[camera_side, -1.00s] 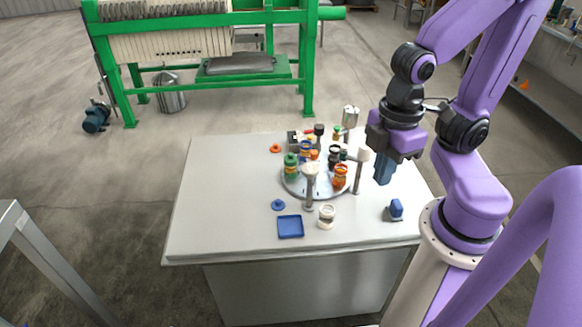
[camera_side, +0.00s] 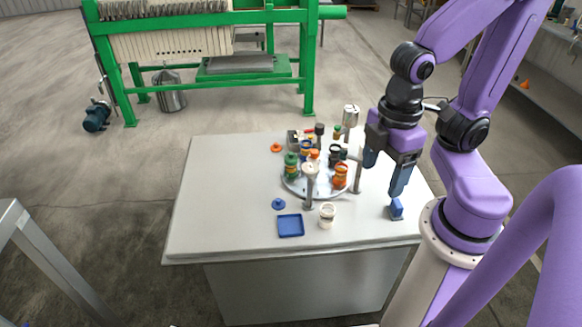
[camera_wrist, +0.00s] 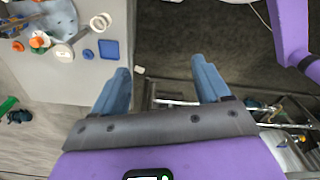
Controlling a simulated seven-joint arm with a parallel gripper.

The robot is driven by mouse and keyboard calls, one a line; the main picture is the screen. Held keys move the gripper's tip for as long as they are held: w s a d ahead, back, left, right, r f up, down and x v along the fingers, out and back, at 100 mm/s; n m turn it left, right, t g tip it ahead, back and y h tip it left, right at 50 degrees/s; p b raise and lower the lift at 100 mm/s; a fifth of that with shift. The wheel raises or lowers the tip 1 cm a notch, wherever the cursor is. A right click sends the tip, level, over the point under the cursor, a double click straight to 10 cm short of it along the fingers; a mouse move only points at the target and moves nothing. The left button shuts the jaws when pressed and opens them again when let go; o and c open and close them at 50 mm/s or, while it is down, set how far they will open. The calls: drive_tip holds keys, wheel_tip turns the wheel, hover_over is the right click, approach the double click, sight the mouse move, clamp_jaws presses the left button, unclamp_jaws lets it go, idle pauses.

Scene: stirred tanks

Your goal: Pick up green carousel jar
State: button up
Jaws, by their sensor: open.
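The green jar (camera_side: 291,166) stands upright at the left edge of the round grey carousel (camera_side: 297,186) in the side view. Orange, blue and dark jars share the carousel. My gripper (camera_side: 384,181) is open and empty. It hangs above the table's right part, to the right of the carousel and well apart from the green jar. In the wrist view my two blue fingers (camera_wrist: 161,66) are spread with nothing between them. Part of the carousel (camera_wrist: 62,22) shows at that view's upper left; I cannot clearly pick out the green jar there.
A small blue block (camera_side: 397,208) is below my gripper. The table's left side is clear.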

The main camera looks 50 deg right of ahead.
drive_tip(key=w+a+f+n+t+h, duration=0.1)
drive_tip(key=w+f+h, duration=0.3)
drive_tip(key=w, duration=0.6)
drive_tip(key=w+a+f+n+h, duration=0.1)
drive_tip(key=w+f+n+h, duration=0.2)
drive_tip(key=w, duration=0.8)
drive_tip(key=n+t+h, duration=0.2)
drive_tip(key=n+h, duration=0.2)
drive_tip(key=h, duration=0.2)
approach(287, 163)
drive_tip(key=x, duration=0.8)
drive_tip(key=shift+d, duration=0.2)
drive_tip(key=shift+r+x, duration=0.15)
drive_tip(key=shift+x, duration=1.15)
drive_tip(key=shift+r+x, duration=0.1)
drive_tip(key=shift+x, duration=1.2)
drive_tip(key=shift+s+d, duration=0.15)
drive_tip(key=c, duration=1.1)
